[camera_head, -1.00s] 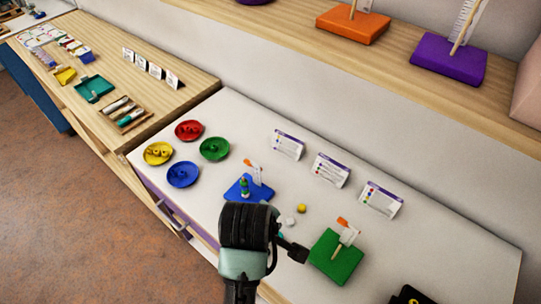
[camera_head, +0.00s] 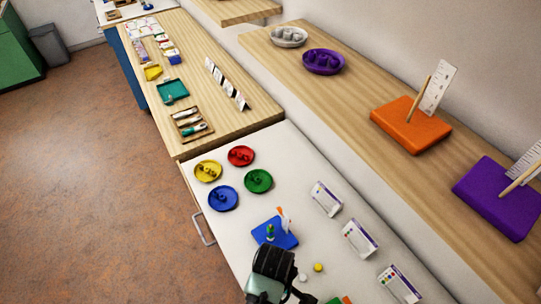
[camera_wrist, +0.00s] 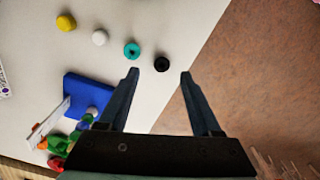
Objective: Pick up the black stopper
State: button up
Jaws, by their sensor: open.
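The black stopper (camera_wrist: 162,64) is a small round dark piece on the white tabletop in the wrist view, near the table's edge. My gripper (camera_wrist: 159,73) is open, and the stopper shows between and just beyond its two fingertips. The picture does not show clearly how high the fingers are above it. In the head view my wrist (camera_head: 272,268) covers that part of the table, and the black stopper is hidden there.
A teal bead (camera_wrist: 132,50), a white bead (camera_wrist: 100,37) and a yellow bead (camera_wrist: 66,22) lie in a row beside the stopper. A blue board (camera_wrist: 90,95) with stacked beads stands close to the left finger. Coloured dishes (camera_head: 223,198) sit farther back.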

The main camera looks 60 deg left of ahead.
jog(key=shift+s+a+f, duration=0.1)
jog(key=shift+s+f, duration=0.15)
jog(key=shift+f, duration=0.5)
jog(key=shift+a+f+p, duration=0.15)
jog(key=shift+f+p, duration=0.1)
jog(key=shift+f, duration=0.8)
jog(key=shift+a+f+p, duration=0.1)
jog(key=shift+f+p, duration=0.15)
jog(key=shift+f, duration=0.8)
jog(key=shift+c, duration=0.2)
grip_shut()
